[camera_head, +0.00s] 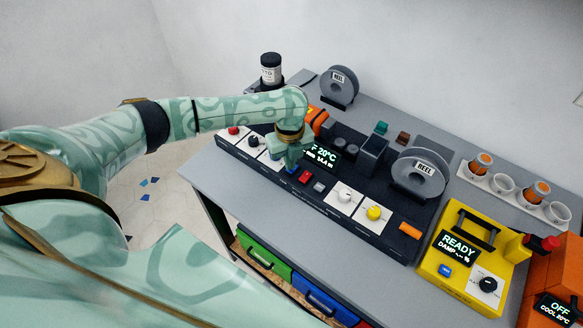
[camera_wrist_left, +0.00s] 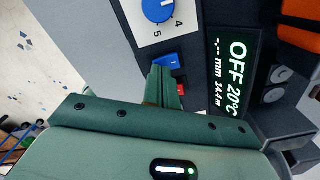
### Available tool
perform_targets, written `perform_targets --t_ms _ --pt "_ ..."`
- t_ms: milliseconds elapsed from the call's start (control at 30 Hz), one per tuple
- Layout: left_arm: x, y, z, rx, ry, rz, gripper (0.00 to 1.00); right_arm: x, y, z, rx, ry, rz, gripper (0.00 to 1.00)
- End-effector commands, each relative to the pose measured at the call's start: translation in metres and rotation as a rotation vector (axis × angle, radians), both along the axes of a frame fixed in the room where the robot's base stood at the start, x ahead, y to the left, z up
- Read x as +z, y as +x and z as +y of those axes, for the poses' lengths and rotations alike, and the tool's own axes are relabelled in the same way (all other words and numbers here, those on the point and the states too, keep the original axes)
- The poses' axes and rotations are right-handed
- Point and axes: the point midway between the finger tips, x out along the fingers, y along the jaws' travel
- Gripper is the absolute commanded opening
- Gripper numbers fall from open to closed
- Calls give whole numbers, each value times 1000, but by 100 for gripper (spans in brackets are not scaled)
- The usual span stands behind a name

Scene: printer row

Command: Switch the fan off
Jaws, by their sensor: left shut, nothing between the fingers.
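My left gripper (camera_head: 286,165) is shut and empty over the dark control panel (camera_head: 338,225). In the left wrist view the closed fingertips (camera_wrist_left: 161,70) are at a blue rocker switch (camera_wrist_left: 172,61) and partly cover it. I cannot tell whether they touch it. A red switch (camera_wrist_left: 181,90) lies beside it, partly hidden by the fingers; a red switch also shows in the head view (camera_head: 305,176). The panel display (camera_wrist_left: 235,78) reads OFF 20°C. No label shows which switch is the fan's. My right gripper is not in view.
A blue dial (camera_wrist_left: 157,8) is near the fingers. White (camera_head: 344,195) and yellow (camera_head: 375,213) knobs sit farther right on the panel. Grey reels (camera_head: 419,172), a yellow unit (camera_head: 465,262) reading READY and an orange unit (camera_head: 556,270) stand on the table. The table's front strip is clear.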

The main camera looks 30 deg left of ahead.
Motion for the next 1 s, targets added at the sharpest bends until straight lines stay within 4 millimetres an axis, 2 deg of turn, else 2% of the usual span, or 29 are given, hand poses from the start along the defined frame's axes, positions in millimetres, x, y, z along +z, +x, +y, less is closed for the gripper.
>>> perform_targets --t_ms 667,867,1000 --pt "-11 0 0 0 0 0 0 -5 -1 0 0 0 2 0" --pt "-5 0 0 0 0 -1 0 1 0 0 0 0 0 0" --pt "8 0 0 1 0 -1 0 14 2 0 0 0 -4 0"
